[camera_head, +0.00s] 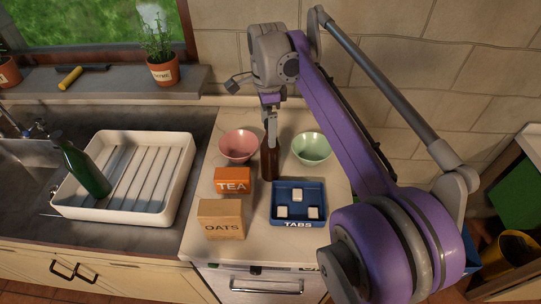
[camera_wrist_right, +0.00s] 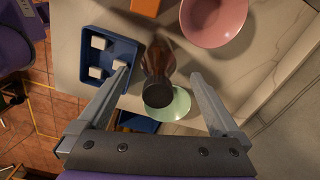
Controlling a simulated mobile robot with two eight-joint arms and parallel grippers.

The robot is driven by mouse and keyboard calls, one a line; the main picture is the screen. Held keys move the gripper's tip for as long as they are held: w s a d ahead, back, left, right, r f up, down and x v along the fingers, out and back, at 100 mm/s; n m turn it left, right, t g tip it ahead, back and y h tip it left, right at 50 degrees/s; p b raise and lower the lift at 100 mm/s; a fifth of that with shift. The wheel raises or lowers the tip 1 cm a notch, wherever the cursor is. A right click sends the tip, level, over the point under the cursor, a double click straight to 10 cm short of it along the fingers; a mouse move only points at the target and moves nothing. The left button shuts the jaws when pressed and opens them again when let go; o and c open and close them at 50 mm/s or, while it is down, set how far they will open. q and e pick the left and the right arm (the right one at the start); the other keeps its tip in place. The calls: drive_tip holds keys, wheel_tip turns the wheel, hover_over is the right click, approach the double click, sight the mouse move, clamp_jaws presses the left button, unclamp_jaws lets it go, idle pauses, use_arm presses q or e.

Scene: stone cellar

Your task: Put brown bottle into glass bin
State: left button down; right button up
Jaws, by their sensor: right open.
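The brown bottle (camera_head: 270,163) stands upright on the pale counter, between the pink bowl and the green bowl. My right gripper (camera_head: 271,128) is above it, pointing down, its fingers at the bottle's upper part. In the right wrist view the bottle (camera_wrist_right: 157,62) shows from above, between the two spread fingers of the open gripper (camera_wrist_right: 160,80), with gaps on both sides. No bin with a readable glass label shows. A green panel or bin (camera_head: 517,195) is at the far right, partly cut off. My left gripper is not in view.
Around the bottle are the pink bowl (camera_head: 239,146), green bowl (camera_head: 312,148), TEA box (camera_head: 233,180), OATS box (camera_head: 221,219) and blue TABS tray (camera_head: 299,188). A white rack (camera_head: 158,207) with a green bottle (camera_head: 85,170) leaning in it is left. A yellow container (camera_head: 518,248) is lower right.

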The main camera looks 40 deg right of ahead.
sight(271, 151)
drive_tip(key=shift+f, duration=0.4)
drive_tip(key=f, duration=0.4)
drive_tip(key=shift+s+d+f, duration=0.2)
drive_tip(key=shift+f, duration=0.1)
clamp_jaws()
